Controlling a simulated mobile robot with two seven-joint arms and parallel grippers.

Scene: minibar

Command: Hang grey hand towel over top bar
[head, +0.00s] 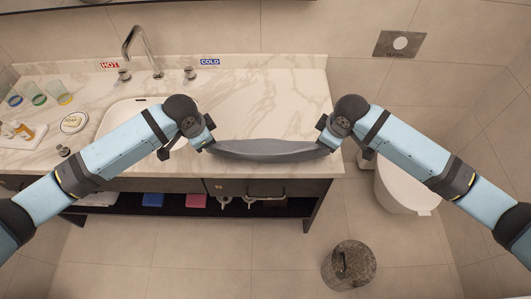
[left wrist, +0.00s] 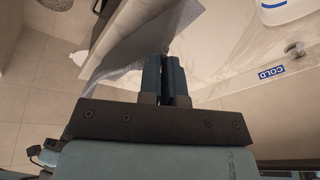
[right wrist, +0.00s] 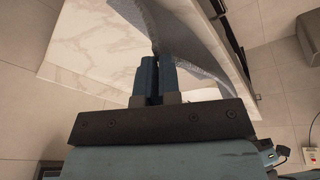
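The grey hand towel (head: 268,151) is stretched between my two grippers in front of the vanity counter, sagging a little in the middle. My left gripper (head: 209,145) is shut on its left end; in the left wrist view the towel (left wrist: 140,48) runs out from between the closed fingers (left wrist: 166,62). My right gripper (head: 328,145) is shut on its right end; in the right wrist view the towel (right wrist: 190,50) spreads from the fingers (right wrist: 155,68). A bar (head: 262,198) shows on the vanity's front below the towel, partly in shadow.
The marble counter (head: 265,90) holds a sink (head: 125,112), a faucet (head: 140,45), several glasses (head: 38,95) and a soap dish (head: 74,122). A toilet (head: 405,190) stands at right and a bin (head: 350,264) on the floor. A shelf (head: 265,208) holds folded cloths (head: 152,199). Open floor lies in front.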

